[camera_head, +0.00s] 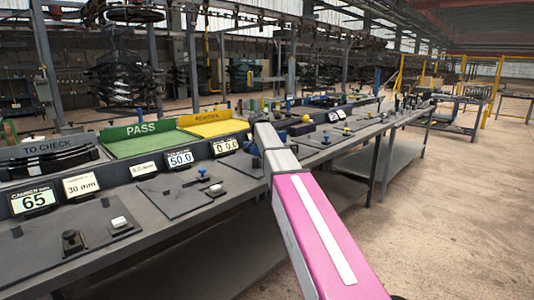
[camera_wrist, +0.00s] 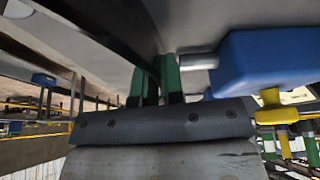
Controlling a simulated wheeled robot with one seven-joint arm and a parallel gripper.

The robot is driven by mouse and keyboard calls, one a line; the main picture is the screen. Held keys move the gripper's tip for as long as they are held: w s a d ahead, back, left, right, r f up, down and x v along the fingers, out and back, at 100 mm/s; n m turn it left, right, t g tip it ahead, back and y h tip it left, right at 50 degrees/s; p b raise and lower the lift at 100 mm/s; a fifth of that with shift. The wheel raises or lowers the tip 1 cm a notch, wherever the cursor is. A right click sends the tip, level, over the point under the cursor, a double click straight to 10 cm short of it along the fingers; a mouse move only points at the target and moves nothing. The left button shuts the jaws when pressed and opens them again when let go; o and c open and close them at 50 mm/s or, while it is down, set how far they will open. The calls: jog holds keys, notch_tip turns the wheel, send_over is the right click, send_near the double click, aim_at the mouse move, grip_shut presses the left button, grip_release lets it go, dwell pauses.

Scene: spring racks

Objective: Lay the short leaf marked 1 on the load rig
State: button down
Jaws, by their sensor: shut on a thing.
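My gripper (camera_wrist: 157,82) shows in the wrist view with its two green fingers close together, shut on a dark leaf (camera_wrist: 103,38). The leaf runs as a black strip from the upper left to the fingers. Its number mark does not show. In the head view my pink and grey arm reaches over the bench, and the fingers and leaf are hidden. I cannot tell which fixture is the load rig. A large blue block (camera_wrist: 265,62) is close right of the fingers in the wrist view.
Dark leaves (camera_head: 48,162) lie in the TO CHECK tray (camera_head: 47,147). The green PASS tray (camera_head: 140,143) and yellow REWORK tray (camera_head: 213,124) stand behind the displays. A display reads 65 (camera_head: 33,201). Several small fixtures continue along the bench. Floor (camera_head: 450,200) on the right is clear.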

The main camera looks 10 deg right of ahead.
jog(key=shift+f, duration=0.1)
jog(key=c, duration=0.7)
grip_release()
jog(key=shift+r, duration=4)
jog(key=shift+s, duration=0.1)
